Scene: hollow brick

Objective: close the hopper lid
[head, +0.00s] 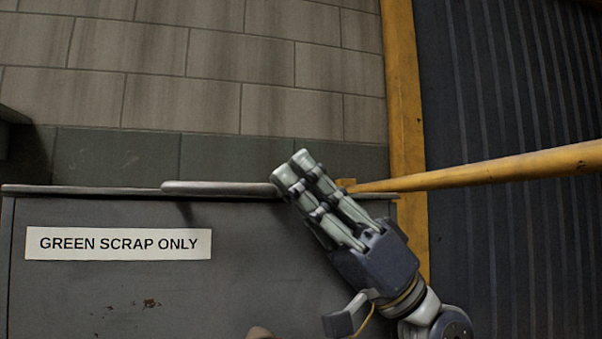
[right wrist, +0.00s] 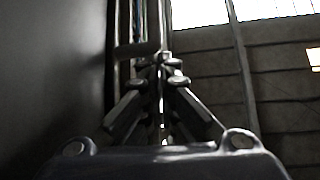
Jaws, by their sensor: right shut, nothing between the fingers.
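A dark grey hopper (head: 150,285) with a "GREEN SCRAP ONLY" label fills the lower left of the head view. A thin rim runs along its upper edge, and a pale rounded bar (head: 215,188) lies along that rim. I cannot tell which part is the lid, nor how far it is open. My right gripper (head: 293,168) is shut and empty, its fingertips at the right end of the bar; touching or apart is unclear. In the right wrist view the shut fingers (right wrist: 162,62) point away beside a dark grey surface (right wrist: 55,70). My left gripper is out of view.
A tiled brick surface (head: 200,70) lies beyond the hopper. A yellow post (head: 404,100) and a slanting yellow rail (head: 490,170) stand right of the gripper, with dark ribbed flooring (head: 510,80) past them. A small brownish thing (head: 260,333) shows at the bottom edge.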

